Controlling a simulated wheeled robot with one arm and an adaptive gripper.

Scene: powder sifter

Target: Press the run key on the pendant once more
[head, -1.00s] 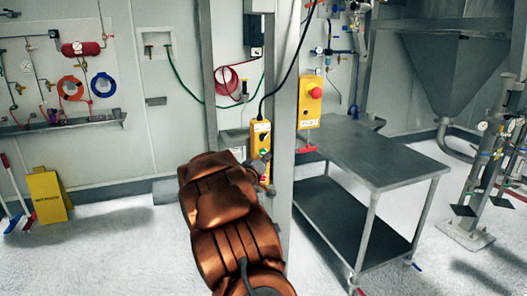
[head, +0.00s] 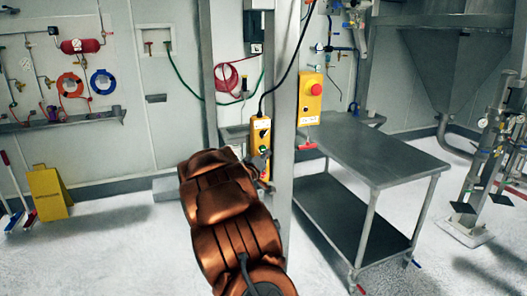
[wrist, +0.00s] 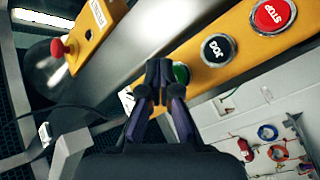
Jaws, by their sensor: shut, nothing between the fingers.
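The yellow pendant (head: 254,132) hangs on its black cable beside the grey post in the head view. In the wrist view the pendant (wrist: 241,34) runs diagonally, with a red STOP key (wrist: 272,15), a black JOG key (wrist: 217,49) and a green key (wrist: 181,73). My gripper (wrist: 159,68) is shut and empty, its fingertips beside the green key and hiding part of it. I cannot tell whether they touch it. In the head view my gripper (head: 262,163) is at the pendant's lower part, just below the green key (head: 263,149).
A yellow box with a red mushroom button (head: 315,89) is mounted right of the pendant, past the grey post (head: 283,100). A steel table (head: 375,155) stands to the right. A yellow floor sign (head: 48,194) stands at the left. The floor between is clear.

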